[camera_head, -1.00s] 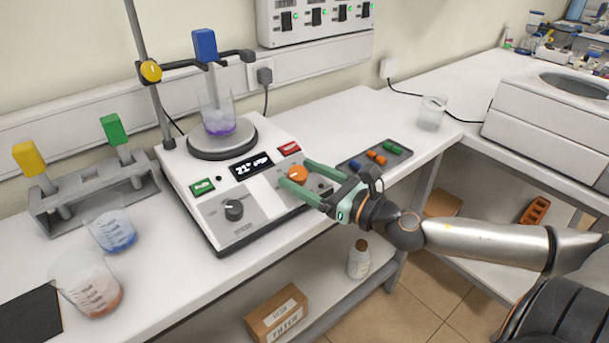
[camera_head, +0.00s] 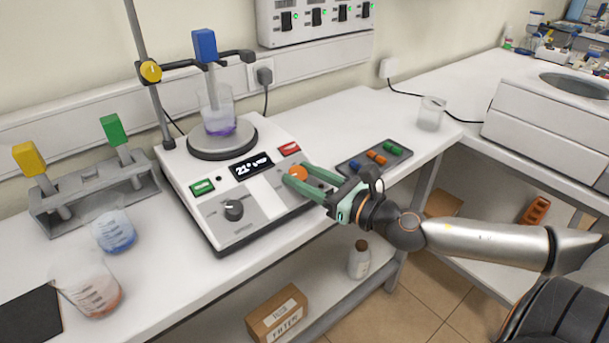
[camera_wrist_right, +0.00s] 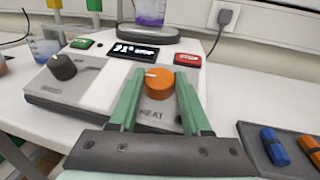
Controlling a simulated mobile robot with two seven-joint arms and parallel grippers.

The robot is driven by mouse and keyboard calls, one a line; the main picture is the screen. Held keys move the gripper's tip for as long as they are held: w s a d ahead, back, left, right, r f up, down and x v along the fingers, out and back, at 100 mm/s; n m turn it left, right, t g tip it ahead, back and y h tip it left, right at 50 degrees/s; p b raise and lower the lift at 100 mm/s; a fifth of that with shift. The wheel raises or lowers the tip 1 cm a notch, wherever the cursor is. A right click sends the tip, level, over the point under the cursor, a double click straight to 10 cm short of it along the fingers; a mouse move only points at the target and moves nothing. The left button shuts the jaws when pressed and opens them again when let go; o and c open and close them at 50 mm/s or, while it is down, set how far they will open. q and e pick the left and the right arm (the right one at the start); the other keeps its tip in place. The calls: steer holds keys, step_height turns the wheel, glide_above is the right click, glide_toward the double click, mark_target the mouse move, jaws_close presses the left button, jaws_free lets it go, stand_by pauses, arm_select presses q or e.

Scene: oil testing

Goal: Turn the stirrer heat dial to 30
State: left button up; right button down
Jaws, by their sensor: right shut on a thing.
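The stirrer (camera_head: 250,210) stands on the bench with a beaker of purple liquid (camera_head: 218,112) on its round plate. Its orange heat dial (camera_head: 298,173) is on the right of the front panel, and it also shows in the right wrist view (camera_wrist_right: 158,84) above the word HEAT. The display (camera_head: 251,166) reads about 21°. My right gripper (camera_head: 297,174) is shut on the heat dial, with one green finger on each side. In the right wrist view the dial's white mark points to the upper left. My left gripper is not in view.
A dark knob (camera_head: 233,210) sits left of the heat dial. Green (camera_head: 202,187) and red (camera_head: 289,148) buttons flank the display. A tray of coloured pieces (camera_head: 350,170) lies right of the stirrer. Beakers (camera_head: 88,287) stand at the left.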

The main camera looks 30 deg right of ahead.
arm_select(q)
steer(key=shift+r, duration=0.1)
